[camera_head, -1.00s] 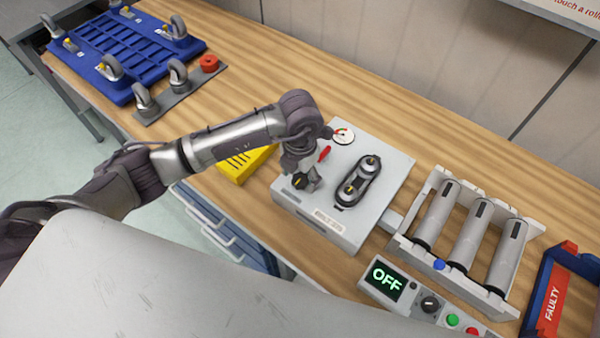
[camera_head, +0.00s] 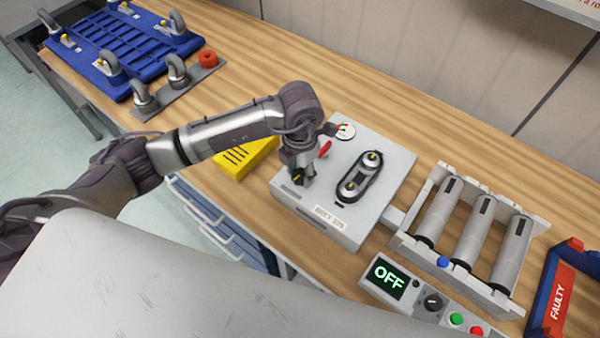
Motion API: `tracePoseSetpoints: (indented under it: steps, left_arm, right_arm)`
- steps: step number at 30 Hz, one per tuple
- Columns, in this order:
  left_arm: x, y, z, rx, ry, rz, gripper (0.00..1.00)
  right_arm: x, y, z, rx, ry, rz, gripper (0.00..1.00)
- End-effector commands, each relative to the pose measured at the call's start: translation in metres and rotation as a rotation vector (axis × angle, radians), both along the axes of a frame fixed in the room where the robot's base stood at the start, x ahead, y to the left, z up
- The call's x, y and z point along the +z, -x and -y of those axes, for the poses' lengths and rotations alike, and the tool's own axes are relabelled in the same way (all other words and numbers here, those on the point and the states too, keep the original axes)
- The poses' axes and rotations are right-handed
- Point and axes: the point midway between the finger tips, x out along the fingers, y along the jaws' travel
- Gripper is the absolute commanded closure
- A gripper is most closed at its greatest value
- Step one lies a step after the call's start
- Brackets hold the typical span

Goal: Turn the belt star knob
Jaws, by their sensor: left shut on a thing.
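A grey box (camera_head: 378,142) stands on the bench with a black belt loop (camera_head: 361,178) around two pulleys on its top. The dark star knob (camera_head: 297,177), with a yellow mark, sits on the box's left part, left of the belt. My left gripper (camera_head: 302,179) points down over the knob and is shut on it. The fingers and wrist hide much of the knob. My right gripper is not in view.
A red lever (camera_head: 325,149) and a round gauge (camera_head: 345,131) are close behind the gripper. A yellow box (camera_head: 240,158) lies left. A roller rack (camera_head: 430,215) and a control panel reading OFF (camera_head: 388,278) stand right. Bare bench lies behind.

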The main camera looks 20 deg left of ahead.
Motion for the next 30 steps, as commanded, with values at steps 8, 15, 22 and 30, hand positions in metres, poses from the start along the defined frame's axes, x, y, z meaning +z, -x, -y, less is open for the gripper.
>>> tracePoseSetpoints:
  steps: [8,15,22,30]
  left_arm:
    - [-0.006,-0.002,-0.001,-0.238,-0.002,0.007,0.91]
    - [-0.007,-0.002,0.0,-0.466,-0.001,0.007,0.91]
    - [-0.007,-0.002,0.0,-0.682,-0.002,0.007,0.91]
    - [-0.005,-0.002,0.0,-0.899,-0.001,0.006,0.91]
  right_arm:
    - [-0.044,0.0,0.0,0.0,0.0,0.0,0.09]
    - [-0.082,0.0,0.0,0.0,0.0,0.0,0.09]
    - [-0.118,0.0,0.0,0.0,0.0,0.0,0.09]
    - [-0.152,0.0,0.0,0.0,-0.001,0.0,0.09]
